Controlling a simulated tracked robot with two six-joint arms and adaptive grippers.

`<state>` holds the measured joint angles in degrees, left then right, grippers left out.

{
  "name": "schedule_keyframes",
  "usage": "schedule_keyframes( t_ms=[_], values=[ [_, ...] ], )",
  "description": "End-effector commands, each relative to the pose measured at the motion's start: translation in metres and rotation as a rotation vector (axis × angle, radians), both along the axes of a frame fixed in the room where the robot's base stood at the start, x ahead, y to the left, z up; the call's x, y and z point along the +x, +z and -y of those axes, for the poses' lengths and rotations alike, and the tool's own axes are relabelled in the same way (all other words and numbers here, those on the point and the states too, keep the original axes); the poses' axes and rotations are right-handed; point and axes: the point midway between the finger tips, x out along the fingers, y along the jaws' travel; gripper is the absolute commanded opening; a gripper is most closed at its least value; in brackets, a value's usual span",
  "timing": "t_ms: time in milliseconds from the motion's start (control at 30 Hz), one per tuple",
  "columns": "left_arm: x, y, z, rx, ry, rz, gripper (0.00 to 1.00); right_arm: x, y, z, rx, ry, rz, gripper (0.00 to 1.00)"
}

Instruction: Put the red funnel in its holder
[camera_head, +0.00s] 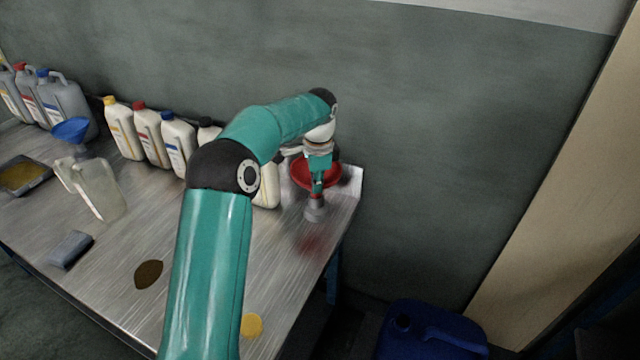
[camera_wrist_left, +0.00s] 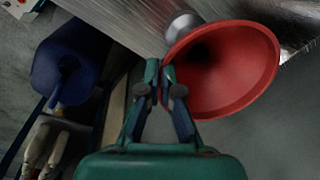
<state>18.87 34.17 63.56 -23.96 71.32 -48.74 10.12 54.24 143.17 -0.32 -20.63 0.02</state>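The red funnel (camera_head: 330,180) is at the right end of the metal table, with its wide mouth up. My left gripper (camera_head: 317,184) is in front of it in the head view. In the left wrist view, my left gripper (camera_wrist_left: 162,72) has its fingertips close together at the near rim of the red funnel (camera_wrist_left: 235,75), pinching it. A grey round holder (camera_head: 315,210) stands just below the funnel in the head view. It also shows beside the funnel in the left wrist view (camera_wrist_left: 183,26).
Several white bottles (camera_head: 148,133) line the back of the table (camera_head: 100,260). A blue funnel (camera_head: 71,130), a clear jug (camera_head: 98,190), a tray (camera_head: 24,175) and a grey block (camera_head: 71,250) are at left. A blue canister (camera_head: 430,335) stands on the floor at right.

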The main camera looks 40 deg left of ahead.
Motion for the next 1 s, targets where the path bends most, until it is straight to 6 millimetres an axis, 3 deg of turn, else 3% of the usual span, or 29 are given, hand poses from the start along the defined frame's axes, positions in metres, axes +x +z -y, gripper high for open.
schedule_keyframes(
  t_ms=[1000],
  values=[
    [0.0,-0.017,0.001,0.0,-0.001,0.0,0.0,0.0,-0.009,0.0,0.0,0.0,0.0,0.4]
  ],
)
